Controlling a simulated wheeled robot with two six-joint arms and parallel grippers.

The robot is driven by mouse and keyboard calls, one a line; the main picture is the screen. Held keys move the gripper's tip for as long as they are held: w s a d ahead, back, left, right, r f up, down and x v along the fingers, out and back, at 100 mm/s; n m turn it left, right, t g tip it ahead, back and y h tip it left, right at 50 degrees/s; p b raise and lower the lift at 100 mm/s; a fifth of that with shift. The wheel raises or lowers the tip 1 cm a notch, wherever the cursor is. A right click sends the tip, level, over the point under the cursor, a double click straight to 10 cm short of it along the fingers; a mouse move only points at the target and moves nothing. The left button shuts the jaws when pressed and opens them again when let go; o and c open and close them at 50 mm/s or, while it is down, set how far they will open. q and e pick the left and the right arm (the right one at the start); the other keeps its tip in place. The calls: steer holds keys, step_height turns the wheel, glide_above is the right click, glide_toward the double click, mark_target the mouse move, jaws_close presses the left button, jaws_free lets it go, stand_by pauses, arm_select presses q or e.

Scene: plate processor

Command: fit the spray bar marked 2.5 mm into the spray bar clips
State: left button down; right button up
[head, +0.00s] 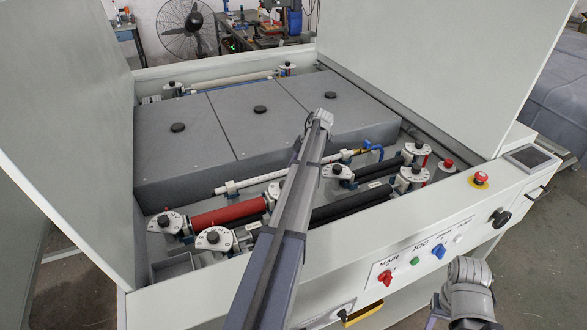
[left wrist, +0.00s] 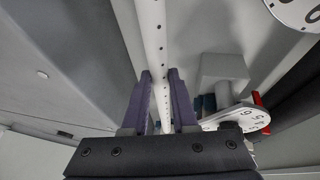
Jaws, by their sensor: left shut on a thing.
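The spray bar (head: 262,178) is a thin white tube lying across the front of the grey tank covers in the head view. My arm hides its middle. In the left wrist view the bar (left wrist: 152,30) is a white tube with a row of small holes. My left gripper (left wrist: 160,74) is shut on it, one finger each side; the head view hides this gripper. A clip (head: 231,187) shows at the bar's left part; I cannot tell if the bar is seated. No size mark is readable. My right gripper is not in view.
A red roller (head: 217,215) and a black roller (head: 345,204) lie in front of the bar, with numbered white dials at their ends. Grey covers (head: 185,150) with black knobs lie behind. Raised lid panels stand at left and right.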

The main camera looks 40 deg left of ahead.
arm_select(q)
steer(key=shift+f, duration=0.25)
steer(key=c, duration=0.7)
jaws_free()
steer(key=shift+r, duration=0.2)
steer(key=shift+w+d+r+p, duration=0.1)
steer(key=shift+r+p, duration=0.4)
steer(key=shift+p, duration=0.1)
steer(key=shift+p+v, duration=5)
steer(key=shift+v, duration=0.6)
